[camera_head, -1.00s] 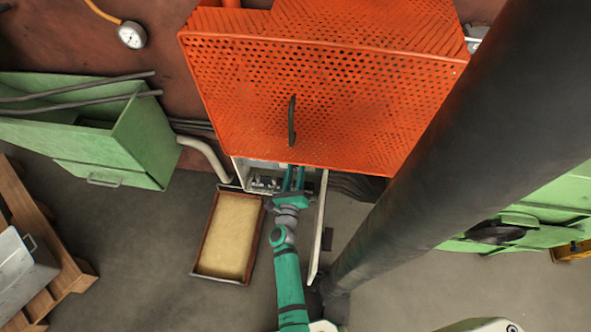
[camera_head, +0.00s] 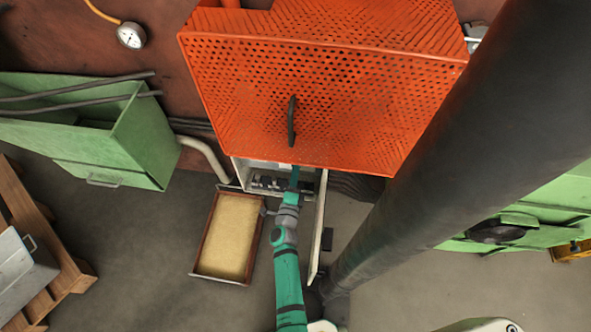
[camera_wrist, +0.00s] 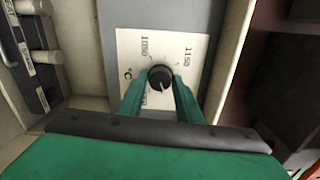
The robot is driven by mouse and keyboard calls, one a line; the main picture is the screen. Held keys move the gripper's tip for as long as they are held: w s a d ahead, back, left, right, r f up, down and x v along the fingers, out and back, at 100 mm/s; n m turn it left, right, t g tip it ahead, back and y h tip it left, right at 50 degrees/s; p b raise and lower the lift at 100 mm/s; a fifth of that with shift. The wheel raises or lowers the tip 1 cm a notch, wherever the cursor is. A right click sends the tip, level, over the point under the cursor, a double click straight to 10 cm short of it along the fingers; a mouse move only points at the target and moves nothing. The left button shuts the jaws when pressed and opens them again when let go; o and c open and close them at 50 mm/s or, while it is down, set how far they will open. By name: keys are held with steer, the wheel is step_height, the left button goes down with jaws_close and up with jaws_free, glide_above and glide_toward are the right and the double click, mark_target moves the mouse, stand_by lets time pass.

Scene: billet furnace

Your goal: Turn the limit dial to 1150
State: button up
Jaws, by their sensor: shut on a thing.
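The limit dial (camera_wrist: 159,77) is a round black knob on a white scale plate (camera_wrist: 130,42) in the wrist view. The plate reads 1050 at upper left and 1150 at upper right, with °C at left. Another number at lower left is partly hidden by a finger. A pale mark shows on the lower part of the knob, but its exact reading is unclear. My gripper (camera_wrist: 160,84) has its green fingers on both sides of the knob, shut on it. In the head view my gripper (camera_head: 294,180) reaches into the open white cabinet (camera_head: 241,172); the dial is hidden there.
The cabinet door (camera_head: 318,225) stands open close to the right of my arm. An orange perforated guard (camera_head: 340,100) overhangs the cabinet. A sand-coloured tray (camera_head: 210,222) lies on the floor at left. Switches on a dark panel (camera_wrist: 40,70) sit left of the dial.

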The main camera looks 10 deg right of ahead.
steer(key=shift+a+n, duration=0.1)
steer(key=shift+n, duration=10.2)
steer(key=shift+w, duration=0.1)
steer(key=shift+a, duration=0.15)
steer(key=o, duration=1)
steer(key=shift+d, duration=0.2)
